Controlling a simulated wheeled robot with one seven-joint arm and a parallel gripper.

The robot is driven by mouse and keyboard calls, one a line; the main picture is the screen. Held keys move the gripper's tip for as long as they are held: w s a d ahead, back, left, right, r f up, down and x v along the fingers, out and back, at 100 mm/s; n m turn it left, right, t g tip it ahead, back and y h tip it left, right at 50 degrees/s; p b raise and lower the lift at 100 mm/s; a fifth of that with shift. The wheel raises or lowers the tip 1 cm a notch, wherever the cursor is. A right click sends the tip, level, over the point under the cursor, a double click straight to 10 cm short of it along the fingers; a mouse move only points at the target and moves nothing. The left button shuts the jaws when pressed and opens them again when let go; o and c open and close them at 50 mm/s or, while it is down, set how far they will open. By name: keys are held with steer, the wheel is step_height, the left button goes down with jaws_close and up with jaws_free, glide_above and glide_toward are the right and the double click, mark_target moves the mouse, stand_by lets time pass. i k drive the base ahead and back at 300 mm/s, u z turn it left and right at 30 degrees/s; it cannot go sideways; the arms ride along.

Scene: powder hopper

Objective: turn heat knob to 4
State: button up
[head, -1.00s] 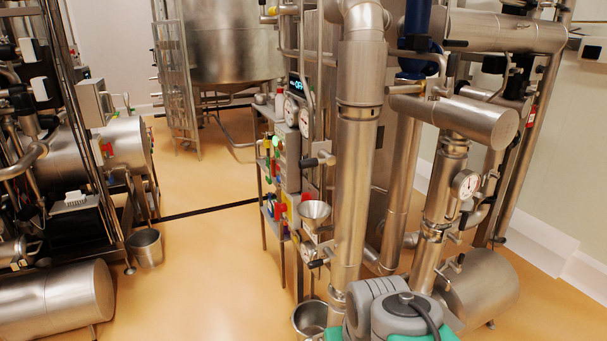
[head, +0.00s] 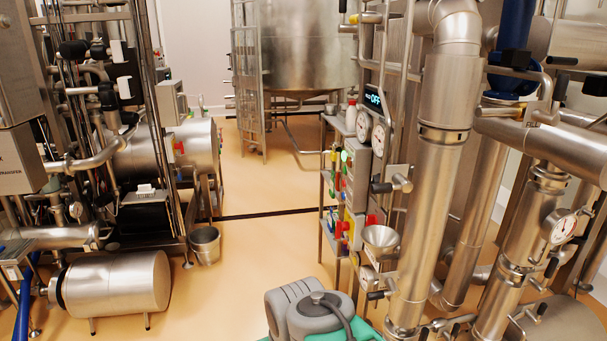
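A control panel stands at centre right in the head view, with a small dark display (head: 373,97) that appears to read "OFF". Two round white gauges (head: 363,126) sit below it. A lit green lamp (head: 345,156) and small coloured controls run down the panel's left face. I see that face at a steep angle and cannot pick out the heat knob or its setting. My gripper is not in view.
A thick vertical steel pipe (head: 437,180) stands right of the panel, partly blocking that side. A steel funnel (head: 381,239) sits low beside it. A bucket (head: 204,245) and horizontal steel tank (head: 115,283) are at left. Orange floor (head: 262,240) is clear between.

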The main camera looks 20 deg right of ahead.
mark_target(374, 180)
steer(key=u, duration=0.35)
steer(key=i, duration=1)
steer(key=u, duration=0.05)
